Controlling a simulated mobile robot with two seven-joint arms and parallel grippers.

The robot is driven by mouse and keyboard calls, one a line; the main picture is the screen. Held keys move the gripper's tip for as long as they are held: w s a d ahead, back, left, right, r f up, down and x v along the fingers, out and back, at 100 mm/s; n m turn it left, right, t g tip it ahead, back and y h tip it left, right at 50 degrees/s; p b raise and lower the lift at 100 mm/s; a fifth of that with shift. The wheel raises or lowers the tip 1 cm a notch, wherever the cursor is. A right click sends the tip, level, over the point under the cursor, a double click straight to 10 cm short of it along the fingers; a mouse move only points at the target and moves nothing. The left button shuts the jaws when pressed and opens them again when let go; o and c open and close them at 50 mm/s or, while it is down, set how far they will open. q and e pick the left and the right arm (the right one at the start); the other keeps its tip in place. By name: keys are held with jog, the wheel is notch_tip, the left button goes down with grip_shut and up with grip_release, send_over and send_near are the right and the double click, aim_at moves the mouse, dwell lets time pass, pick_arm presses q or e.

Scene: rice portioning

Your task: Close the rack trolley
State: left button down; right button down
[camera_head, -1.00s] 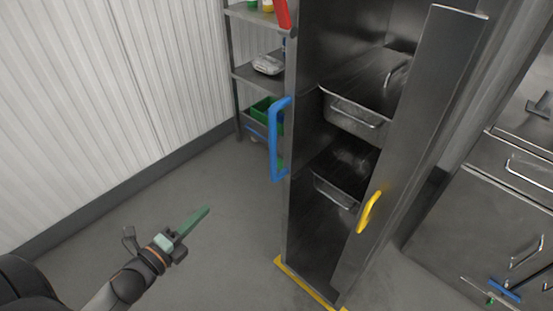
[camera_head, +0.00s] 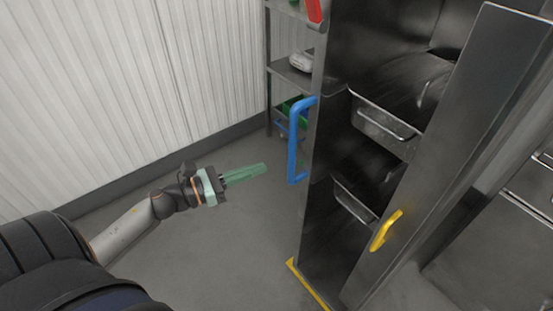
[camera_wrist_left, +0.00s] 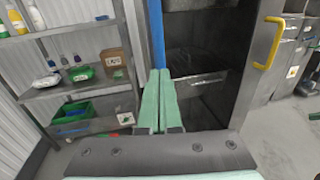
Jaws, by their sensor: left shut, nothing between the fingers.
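The rack trolley is a tall dark metal cabinet (camera_head: 320,200) standing with its door (camera_head: 470,140) open. A yellow handle (camera_head: 385,230) is on the door and a blue handle (camera_head: 297,140) is on the cabinet's left side. Metal trays (camera_head: 385,130) sit inside on two levels. My left gripper (camera_head: 262,169) has green fingers, shut and empty, left of the blue handle and apart from it. In the left wrist view its fingertips (camera_wrist_left: 160,74) point at the cabinet, with the blue handle (camera_wrist_left: 157,35) behind them and the yellow handle (camera_wrist_left: 268,42) at upper right. My right gripper is not seen.
A grey shelf unit (camera_head: 292,75) with a green bin (camera_head: 293,106) stands behind the cabinet's left side. A corrugated white wall (camera_head: 120,90) runs along the left. Yellow floor marking (camera_head: 308,284) edges the cabinet base. Floor (camera_head: 225,240) left of the cabinet is clear.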

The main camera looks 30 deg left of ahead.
pick_arm(q)
jog(key=shift+p+x, duration=0.45)
jog(key=shift+x, duration=2.5)
jog(key=shift+w, duration=0.1)
